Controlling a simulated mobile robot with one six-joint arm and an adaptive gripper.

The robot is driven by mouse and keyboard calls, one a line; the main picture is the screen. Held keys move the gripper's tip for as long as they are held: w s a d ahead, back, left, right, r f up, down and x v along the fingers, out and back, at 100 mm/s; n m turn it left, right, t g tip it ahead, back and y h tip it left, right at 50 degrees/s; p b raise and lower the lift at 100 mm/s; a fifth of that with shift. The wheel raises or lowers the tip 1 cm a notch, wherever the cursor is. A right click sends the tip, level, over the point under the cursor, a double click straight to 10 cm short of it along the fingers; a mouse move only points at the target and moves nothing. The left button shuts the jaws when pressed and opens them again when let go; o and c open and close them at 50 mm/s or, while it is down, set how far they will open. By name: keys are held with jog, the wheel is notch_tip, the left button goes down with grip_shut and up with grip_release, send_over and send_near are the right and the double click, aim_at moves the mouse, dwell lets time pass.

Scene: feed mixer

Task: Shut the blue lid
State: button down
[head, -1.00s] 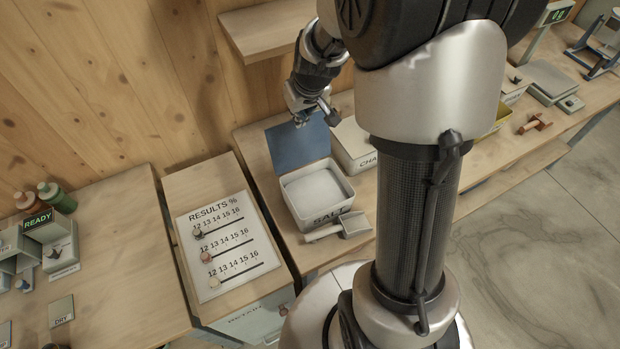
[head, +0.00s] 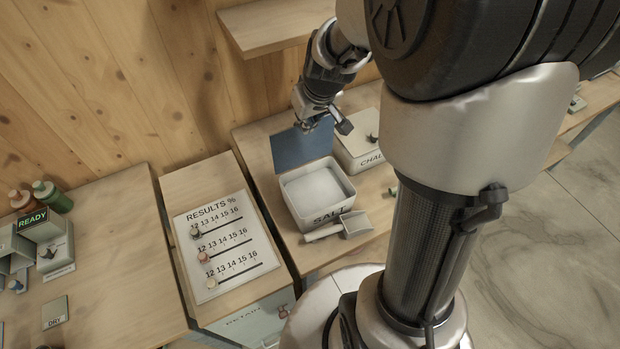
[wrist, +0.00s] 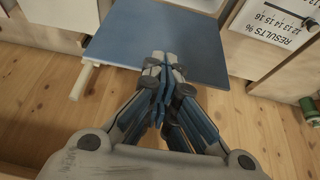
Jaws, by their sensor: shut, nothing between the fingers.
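The blue lid (head: 301,146) stands open, tilted up at the back edge of the white salt box (head: 322,216), whose label reads SALT. White salt (head: 317,188) shows inside the open box. My gripper (head: 322,124) is by the lid's upper edge in the head view, and it covers part of that edge. In the wrist view my gripper (wrist: 163,75) is shut and empty, with its fingertips over the near edge of the blue lid (wrist: 165,35). I cannot tell whether they touch it.
A scoop (head: 350,226) lies against the front of the salt box. A lidded box marked CHAL (head: 357,140) stands close on the right. A wooden shelf (head: 275,25) is on the wall above. The results board (head: 216,240) lies to the left.

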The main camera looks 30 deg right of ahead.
jog(key=s+f+b, duration=0.4)
jog(key=f, duration=0.1)
jog(key=shift+s+g, duration=0.3)
jog(key=shift+g, duration=0.1)
dwell(0.3)
jog(key=shift+a+f, duration=0.1)
jog(key=shift+s+f+b, duration=0.15)
jog(key=shift+f+b, duration=0.6)
jog(key=shift+b, duration=0.05)
jog(key=shift+s+f+b, duration=0.1)
jog(key=shift+f+b, duration=0.6)
jog(key=shift+b, duration=0.1)
jog(key=shift+f, duration=0.15)
notch_tip(320, 180, up, 6)
jog(key=p, duration=0.4)
